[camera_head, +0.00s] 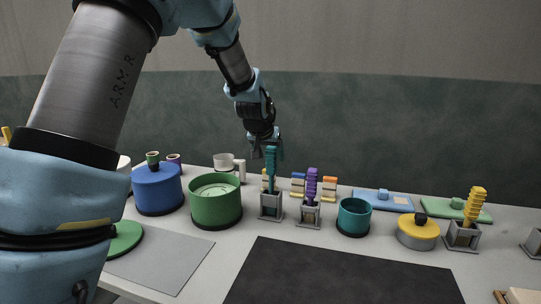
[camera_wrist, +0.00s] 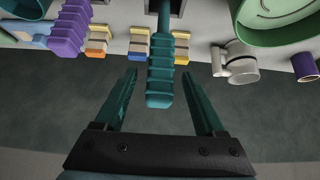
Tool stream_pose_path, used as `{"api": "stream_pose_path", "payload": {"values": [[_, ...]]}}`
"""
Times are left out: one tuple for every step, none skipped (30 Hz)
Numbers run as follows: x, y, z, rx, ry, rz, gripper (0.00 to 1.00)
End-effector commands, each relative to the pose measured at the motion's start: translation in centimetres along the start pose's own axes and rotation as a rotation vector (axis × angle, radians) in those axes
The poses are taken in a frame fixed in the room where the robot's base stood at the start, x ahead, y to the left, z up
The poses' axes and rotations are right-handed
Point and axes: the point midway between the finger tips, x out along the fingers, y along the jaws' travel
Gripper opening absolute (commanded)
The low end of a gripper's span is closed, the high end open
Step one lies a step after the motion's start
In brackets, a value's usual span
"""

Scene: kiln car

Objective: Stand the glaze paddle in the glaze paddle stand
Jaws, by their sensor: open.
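A teal paddle with a ribbed handle (camera_head: 270,165) stands upright in a grey stand (camera_head: 271,211) near the middle of the table. My gripper (camera_head: 266,153) is above it, at the top of its handle. In the wrist view, my open gripper (camera_wrist: 159,75) has one finger on each side of the teal ribbed handle (camera_wrist: 160,85), with a visible gap on both sides. The paddle's lower end is hidden inside the stand. A purple paddle (camera_head: 311,185) stands in a similar grey stand (camera_head: 309,217) just to the right.
A green pot (camera_head: 216,205) and a blue pot (camera_head: 157,190) stand left; a teal cup (camera_head: 354,217) and yellow-lidded tin (camera_head: 418,232) stand right. A yellow paddle (camera_head: 475,203) is in another stand. A dark mat (camera_head: 340,275) lies bare in front.

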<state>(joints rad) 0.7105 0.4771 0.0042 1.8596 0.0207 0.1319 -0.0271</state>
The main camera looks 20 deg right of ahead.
Motion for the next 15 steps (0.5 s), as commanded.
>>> {"api": "stream_pose_path", "payload": {"values": [[0.02,0.00,0.04,0.000,-0.001,0.000,0.72],[0.02,0.00,0.04,0.000,-0.001,0.000,0.72],[0.02,0.00,0.04,0.000,-0.001,0.000,0.72],[0.02,0.00,0.04,0.000,-0.001,0.000,0.72],[0.02,0.00,0.04,0.000,-0.001,0.000,0.72],[0.01,0.00,0.03,0.000,-0.001,0.000,0.72],[0.01,0.00,0.03,0.000,-0.001,0.000,0.72],[0.01,0.00,0.03,0.000,-0.001,0.000,0.72],[0.01,0.00,0.02,0.000,-0.001,0.000,0.72],[0.00,0.00,0.02,0.000,0.000,0.000,0.72],[-0.02,0.00,0.01,0.000,0.000,0.000,0.72],[-0.09,0.00,0.00,0.000,0.000,0.000,0.72],[-0.17,0.00,-0.01,0.000,0.000,0.000,0.72],[-0.26,0.00,-0.02,0.000,0.000,0.000,0.72],[-0.42,0.00,-0.02,0.000,0.000,0.000,0.72]]}}
